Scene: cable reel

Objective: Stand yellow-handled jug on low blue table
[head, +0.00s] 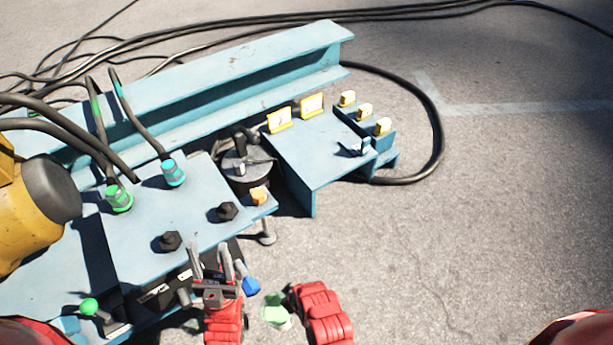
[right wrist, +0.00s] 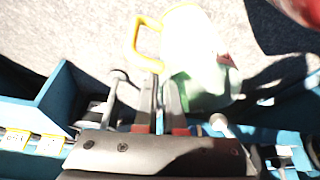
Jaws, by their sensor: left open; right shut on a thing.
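The jug (right wrist: 200,55) shows in the right wrist view as a pale body with a yellow handle (right wrist: 138,38) and some green. My right gripper (right wrist: 160,78) is shut at the handle's lower end. In the head view, a pale green and white piece (head: 276,314), likely part of the jug, shows beside my red right arm; the right fingers are hidden there. The low blue table (head: 315,160) is right of centre in the head view, with a mostly bare top. My left gripper (head: 218,262) is open and empty, beside the front edge of the larger blue platform.
The blue platform (head: 195,205) carries green and cyan cable connectors and dark bolts. Yellow tags (head: 279,119) and yellow-topped blocks (head: 365,111) line the low table's back and right. A blue beam (head: 180,95) runs behind. Black cables loop around. Grey floor at right is clear.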

